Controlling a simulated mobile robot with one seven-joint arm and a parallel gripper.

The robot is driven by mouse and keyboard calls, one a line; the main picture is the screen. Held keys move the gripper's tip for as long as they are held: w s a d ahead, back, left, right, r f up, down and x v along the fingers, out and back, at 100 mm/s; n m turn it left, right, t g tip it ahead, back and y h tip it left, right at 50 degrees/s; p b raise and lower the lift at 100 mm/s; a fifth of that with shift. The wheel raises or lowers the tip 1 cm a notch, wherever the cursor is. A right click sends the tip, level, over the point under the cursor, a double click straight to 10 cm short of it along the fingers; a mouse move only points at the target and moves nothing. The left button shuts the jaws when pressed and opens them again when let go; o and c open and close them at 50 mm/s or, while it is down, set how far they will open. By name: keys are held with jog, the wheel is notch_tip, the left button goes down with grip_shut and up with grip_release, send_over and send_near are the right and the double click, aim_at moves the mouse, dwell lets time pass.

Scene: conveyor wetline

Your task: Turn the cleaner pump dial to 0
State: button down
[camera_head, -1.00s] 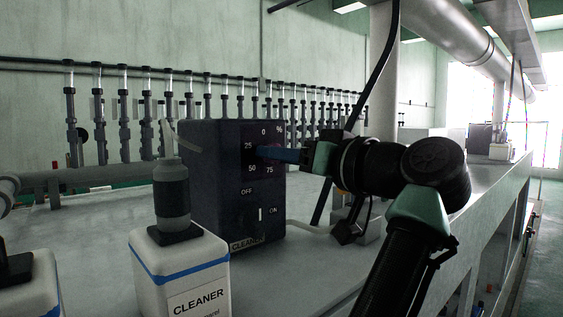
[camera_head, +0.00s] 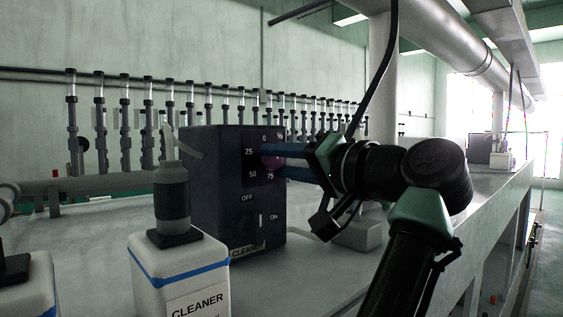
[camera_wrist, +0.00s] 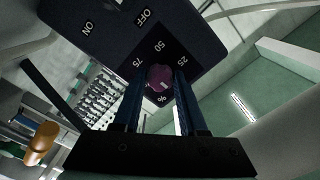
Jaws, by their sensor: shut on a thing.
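The cleaner pump (camera_head: 215,200) is a dark box with an OFF/ON switch (camera_head: 261,219) and a CLEANER label, standing on the bench. Its purple dial (camera_head: 271,161) sits on the upper front face, ringed by the marks 0, 25, 50, 75 and %. In the wrist view the dial (camera_wrist: 159,78) lies between the blue fingertips. My gripper (camera_head: 273,162) reaches in from the right and is shut on the dial; the wrist view also shows my gripper (camera_wrist: 160,82) with a finger on each side. The dial's pointer direction is too small to tell.
A white CLEANER container (camera_head: 180,275) with a blue band and dark cap stands in front of the pump. Part of another white container (camera_head: 38,290) is at the lower left. A row of clear-topped tubes stands behind. The bench (camera_head: 325,265) right of the pump is mostly clear.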

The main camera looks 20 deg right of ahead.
jog(key=shift+r, duration=0.15)
jog(key=shift+c, duration=2.2)
grip_release()
jog(key=b+v, duration=0.7)
jog(key=v, duration=0.6)
